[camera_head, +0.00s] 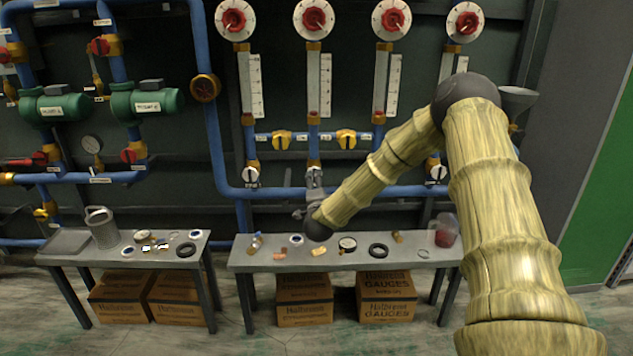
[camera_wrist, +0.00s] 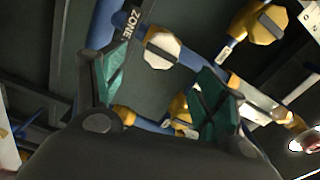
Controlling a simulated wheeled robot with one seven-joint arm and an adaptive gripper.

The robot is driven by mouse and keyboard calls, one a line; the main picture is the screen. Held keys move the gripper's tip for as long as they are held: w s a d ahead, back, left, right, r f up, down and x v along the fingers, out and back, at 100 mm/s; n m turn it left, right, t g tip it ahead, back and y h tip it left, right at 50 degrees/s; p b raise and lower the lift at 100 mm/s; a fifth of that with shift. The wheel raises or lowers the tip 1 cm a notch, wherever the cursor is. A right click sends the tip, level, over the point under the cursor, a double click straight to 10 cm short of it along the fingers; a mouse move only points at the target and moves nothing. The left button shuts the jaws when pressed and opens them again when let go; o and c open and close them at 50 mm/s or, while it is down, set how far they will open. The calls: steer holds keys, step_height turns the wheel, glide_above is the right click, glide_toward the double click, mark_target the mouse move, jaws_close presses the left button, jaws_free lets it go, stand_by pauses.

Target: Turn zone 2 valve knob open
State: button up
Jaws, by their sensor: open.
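A white valve knob (camera_wrist: 162,48) on a brass body shows in the wrist view, beside a label reading ZONE (camera_wrist: 132,20) on the blue pipe; its number is not visible. In the head view, a white knob (camera_head: 313,173) sits low on the second riser from the left, just above my gripper (camera_head: 312,192). In the wrist view my gripper (camera_wrist: 155,72) is open, its green-padded fingers spread on either side below the knob. Nothing is between the fingers, and they appear apart from the knob.
Similar white knobs are on the left riser (camera_head: 252,175) and the right riser (camera_head: 438,172). Yellow valves (camera_head: 346,139) sit on cross pipes above. Below is a grey bench (camera_head: 290,262) with small parts. A blue pipe (camera_head: 275,192) runs behind my gripper.

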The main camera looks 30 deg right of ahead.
steer(key=shift+v, duration=1.55)
steer(key=shift+d, duration=0.1)
